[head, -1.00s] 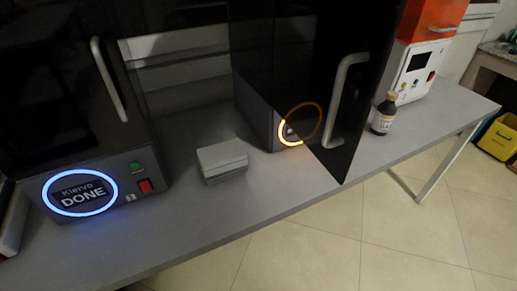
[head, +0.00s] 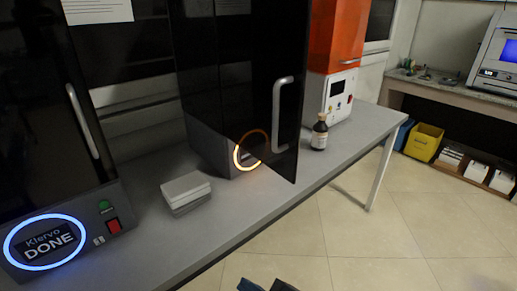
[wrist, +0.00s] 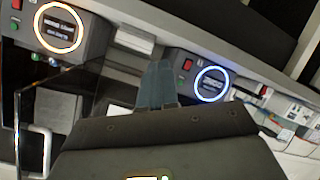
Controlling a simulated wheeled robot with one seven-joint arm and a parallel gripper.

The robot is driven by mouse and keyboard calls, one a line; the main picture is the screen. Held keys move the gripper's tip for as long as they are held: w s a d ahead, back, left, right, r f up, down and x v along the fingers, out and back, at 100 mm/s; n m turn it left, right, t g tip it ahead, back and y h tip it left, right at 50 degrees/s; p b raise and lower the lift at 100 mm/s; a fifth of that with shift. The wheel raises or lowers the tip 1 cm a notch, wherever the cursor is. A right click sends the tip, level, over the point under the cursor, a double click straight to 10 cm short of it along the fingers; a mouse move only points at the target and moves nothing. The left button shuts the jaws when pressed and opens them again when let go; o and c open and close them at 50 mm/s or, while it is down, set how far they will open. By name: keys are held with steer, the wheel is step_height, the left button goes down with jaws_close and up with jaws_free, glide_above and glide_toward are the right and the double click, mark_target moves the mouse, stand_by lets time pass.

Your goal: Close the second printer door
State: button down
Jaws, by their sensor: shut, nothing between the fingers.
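In the head view the second printer (head: 207,145) has an orange light ring at its lower front. Its dark see-through door (head: 262,60) stands open, swung out past the table's front edge, with a pale vertical handle (head: 279,112). In the wrist view an orange-ringed panel (wrist: 87,45) shows at upper left and a pale handle (wrist: 46,150) at lower left. My gripper (head: 266,286) just enters the bottom edge of the head view, apart from the door. In the wrist view its shut, empty fingers (wrist: 157,84) point up the picture.
A blue-ringed printer (head: 110,222) marked DONE stands at left, its door shut. A pale block (head: 186,190) lies between the printers. A brown bottle (head: 320,132) and an orange-and-white machine (head: 340,90) stand right of the door. The floor in front is clear.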

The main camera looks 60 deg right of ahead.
mark_target(274, 111)
steer(key=w+d+r+m+g+h+b, duration=0.1)
steer(key=w+d+r+m+g+h, duration=0.35)
steer(key=w+r+h, duration=0.75)
steer(key=s+a+r+m+g+h+b, duration=0.1)
steer(key=s+a+r+m+g, duration=0.1)
steer(key=r+m+g, duration=0.55)
steer(key=s+a+r+m+g+h, duration=0.15)
steer(key=r+m+g, duration=0.25)
steer(key=r+m, duration=0.55)
steer(key=shift+m+t+y, duration=0.25)
steer(key=shift+m+t, duration=0.15)
steer(key=shift+m, duration=0.25)
steer(key=d+p, duration=0.1)
steer(key=d, duration=0.3)
steer(key=s+d+p, duration=0.1)
steer(key=d, duration=0.3)
steer(key=s+d+f+p, duration=0.1)
steer(key=d, duration=0.3)
steer(key=shift+d+f, duration=0.1)
steer(key=shift+d, duration=0.25)
steer(key=shift+s+d, duration=0.1)
